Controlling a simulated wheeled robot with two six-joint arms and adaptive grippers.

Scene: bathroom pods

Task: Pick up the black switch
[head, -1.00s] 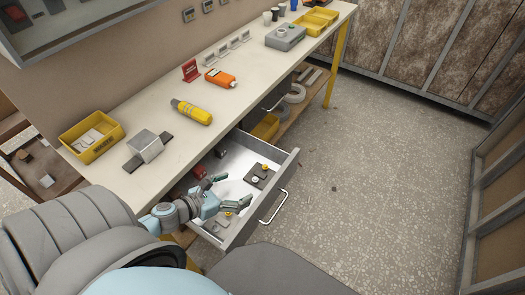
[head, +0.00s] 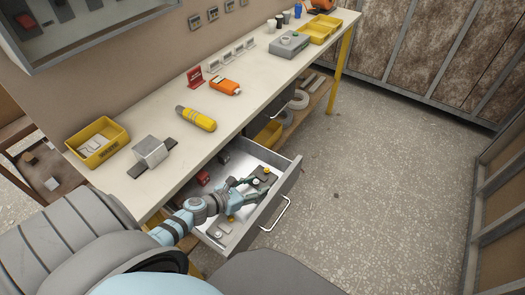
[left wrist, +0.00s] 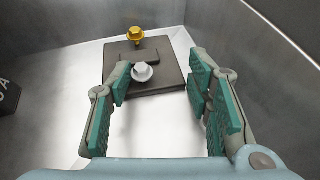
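The open drawer (head: 283,188) holds a small black block (head: 223,157) near its back, possibly the black switch. A red block (head: 203,177) sits in front of it. A dark plate (head: 266,175) with a yellow knob and a white knob lies toward the drawer's right side. In the left wrist view the dark plate (left wrist: 168,72) is straight ahead, with the white knob (left wrist: 142,72) between the fingers' lines. A black piece with white lettering (left wrist: 8,95) is cut off at the left edge. My left gripper (head: 248,186) is open and empty over the drawer, near the plate.
Another plate with knobs (head: 221,229) lies at the drawer's near end. The workbench (head: 170,125) above holds a yellow bin (head: 97,142), a metal block (head: 151,149), a yellow tool (head: 196,118) and an orange device (head: 225,87). The floor to the right is clear.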

